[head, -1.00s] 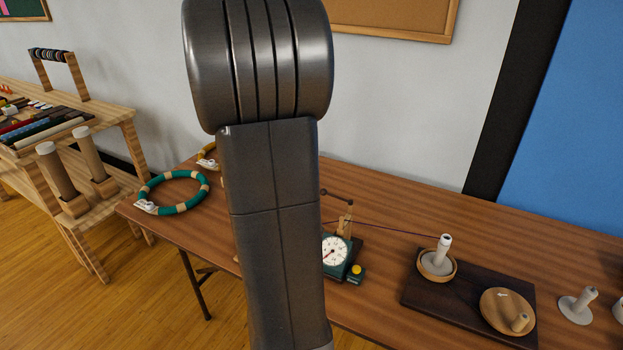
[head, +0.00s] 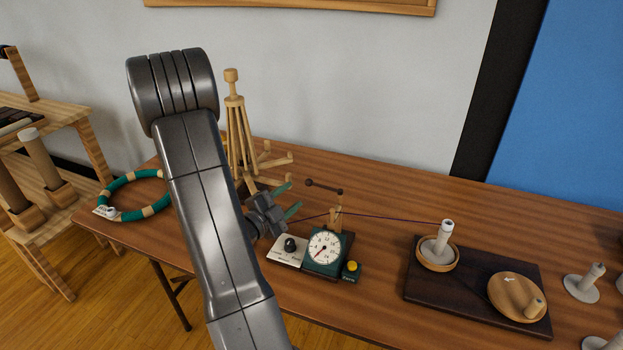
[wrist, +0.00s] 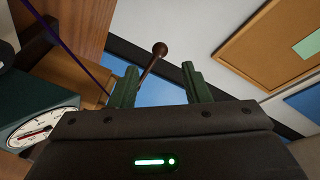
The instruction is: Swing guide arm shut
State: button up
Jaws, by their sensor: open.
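The guide arm (head: 324,187) is a thin dark rod with a knob at each end. It stands out above a small wooden post (head: 335,215) on the dark green winder (head: 328,250) with a white dial. My gripper (head: 291,199) is open, with its green fingers pointing toward the rod from the left. In the wrist view, the guide arm's knob (wrist: 159,49) shows between and beyond the two fingertips (wrist: 160,76). I cannot tell whether the rod is touched. A purple yarn (head: 390,216) runs from the winder to a white cone (head: 444,236).
A wooden swift (head: 238,130) stands behind my arm. A white panel with a black knob (head: 289,248) and a yellow button (head: 352,267) flank the dial. A dark board (head: 455,298) with wooden dishes lies right.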

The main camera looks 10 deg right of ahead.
aim_at(324, 187)
jog(key=p+x, duration=0.1)
jog(key=x, duration=0.9)
jog(key=shift+w+d+p, duration=0.2)
jog(key=shift+p, duration=0.15)
grip_shut()
